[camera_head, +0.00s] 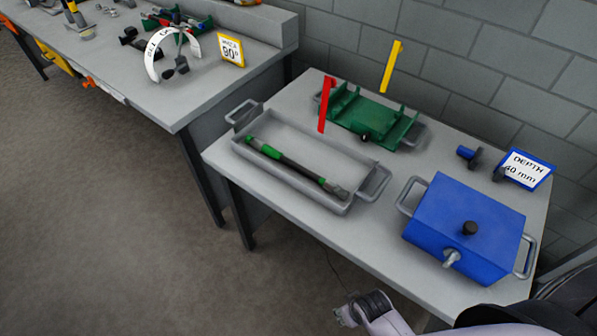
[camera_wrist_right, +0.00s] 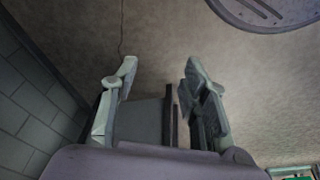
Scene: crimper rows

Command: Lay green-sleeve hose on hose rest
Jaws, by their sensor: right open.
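The green-sleeve hose (camera_head: 292,164) is a dark hose with green ends. It lies lengthwise in a grey two-handled tray (camera_head: 347,207) on the right table. Behind the tray, a green cradle-like fixture (camera_head: 372,113) with raised side plates looks like the hose rest; I cannot be sure. It looks empty. My right gripper (camera_head: 358,312) is low at the picture's bottom, in front of the table and well away from the hose. Its two fingers stand apart and empty in the right wrist view (camera_wrist_right: 160,78). My left gripper is not in view.
A blue lidded box (camera_head: 465,213) with side handles stands at the table's right. A red post (camera_head: 326,104) and a yellow post (camera_head: 391,66) rise by the fixture. A blue-framed depth sign (camera_head: 525,169) stands far right. The left bench (camera_head: 190,98) holds tools.

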